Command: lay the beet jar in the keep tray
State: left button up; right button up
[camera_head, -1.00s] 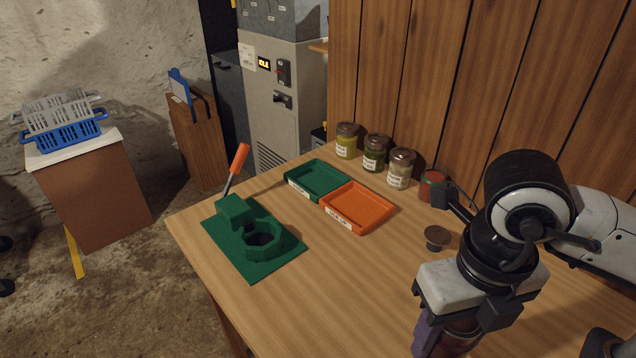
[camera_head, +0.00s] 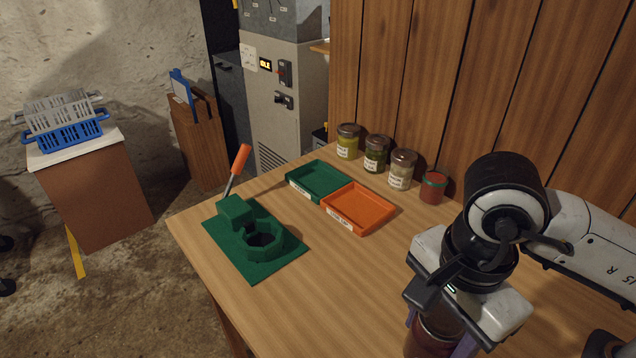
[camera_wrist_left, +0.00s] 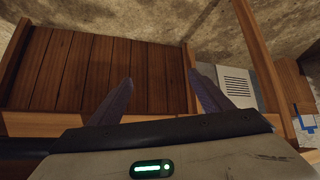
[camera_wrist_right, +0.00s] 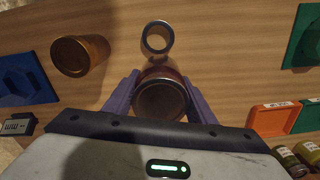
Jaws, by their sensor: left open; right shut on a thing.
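A jar with dark red contents (camera_head: 428,340), seemingly the beet jar, is between the purple fingers of my right gripper (camera_head: 438,328) at the bottom of the head view. In the right wrist view the jar (camera_wrist_right: 160,98) shows its round end towards the camera, and my right gripper (camera_wrist_right: 161,78) is shut on it. Its label is not visible. The green tray (camera_head: 318,166), whose small label seems to read KEEP, is empty on the table, beyond and left of the held jar. My left gripper (camera_wrist_left: 160,78) is open and empty, outside the head view.
An empty orange tray (camera_head: 385,207) adjoins the green one. Several jars (camera_head: 376,153) stand along the wood wall, with a red jar (camera_head: 433,188) at their right. A green fixture (camera_head: 262,270) with an orange-handled lever stands left.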

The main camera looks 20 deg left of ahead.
aim_at(317, 182)
jog(key=k, duration=0.5)
jog(key=u, duration=1.8)
jog(key=i, duration=4.45)
jog(key=z, duration=2.6)
jog(key=i, duration=1.15)
